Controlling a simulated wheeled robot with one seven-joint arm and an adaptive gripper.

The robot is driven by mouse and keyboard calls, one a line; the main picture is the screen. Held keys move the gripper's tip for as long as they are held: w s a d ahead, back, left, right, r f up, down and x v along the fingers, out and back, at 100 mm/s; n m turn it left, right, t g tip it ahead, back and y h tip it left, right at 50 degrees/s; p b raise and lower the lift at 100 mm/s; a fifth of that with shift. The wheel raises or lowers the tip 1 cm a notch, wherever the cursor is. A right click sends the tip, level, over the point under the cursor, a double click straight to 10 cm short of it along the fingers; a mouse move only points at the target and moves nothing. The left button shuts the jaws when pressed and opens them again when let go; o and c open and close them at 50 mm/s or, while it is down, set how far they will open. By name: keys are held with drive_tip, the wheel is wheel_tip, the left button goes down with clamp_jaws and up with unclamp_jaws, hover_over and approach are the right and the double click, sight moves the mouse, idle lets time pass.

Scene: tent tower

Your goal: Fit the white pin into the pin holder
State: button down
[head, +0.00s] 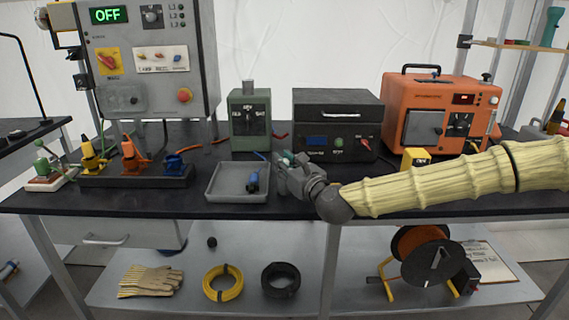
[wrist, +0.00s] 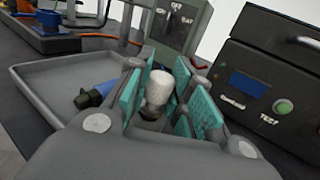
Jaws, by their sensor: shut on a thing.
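My gripper (head: 288,162) is above the black bench, just right of the grey tray. In the wrist view its teal finger pads (wrist: 155,98) are shut on the white pin (wrist: 160,90), a pale mottled cylinder whose rounded end points up between them. The lower part of the pin is hidden by the fingers. In the head view the pin is hidden or too small to make out. I cannot tell for sure which thing is the pin holder.
The grey tray (head: 213,193) holds a blue and black connector (head: 253,181). A green box (head: 247,122) and a black test box (head: 336,128) stand behind my gripper. A rack (head: 100,182) with yellow, orange and blue plugs is left. An orange machine (head: 450,92) is right.

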drive_tip(key=shift+f+b, duration=0.35)
drive_tip(key=shift+f, duration=0.15)
drive_tip(key=c, duration=1.2)
unclamp_jaws()
drive_tip(key=v, duration=1.2)
